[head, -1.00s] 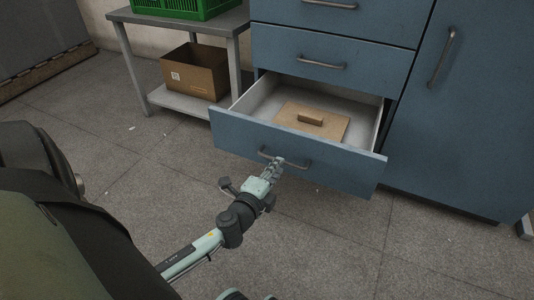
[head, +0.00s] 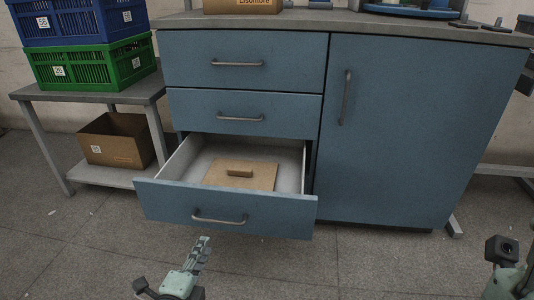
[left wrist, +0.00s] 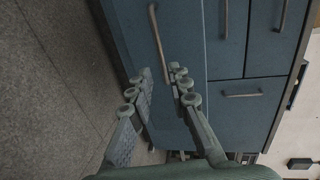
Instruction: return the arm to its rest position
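My left gripper (head: 203,246) is in front of the open bottom drawer (head: 165,199), below its handle (head: 218,220) in the head view. In the left wrist view its two fingers (left wrist: 163,75) stand apart with nothing between them. The drawer handle (left wrist: 157,42) lies beyond the fingertips there and looks clear of them. Part of my right arm (head: 505,282) shows at the lower right edge of the head view; its fingers are cut off or unclear.
The drawer is pulled out and holds a brown board with a grip block (head: 241,174). A blue cabinet door (head: 400,130) is shut at right. A table (head: 90,95) with crates stands left, a cardboard box (head: 113,145) on its lower shelf. Open floor lies in front.

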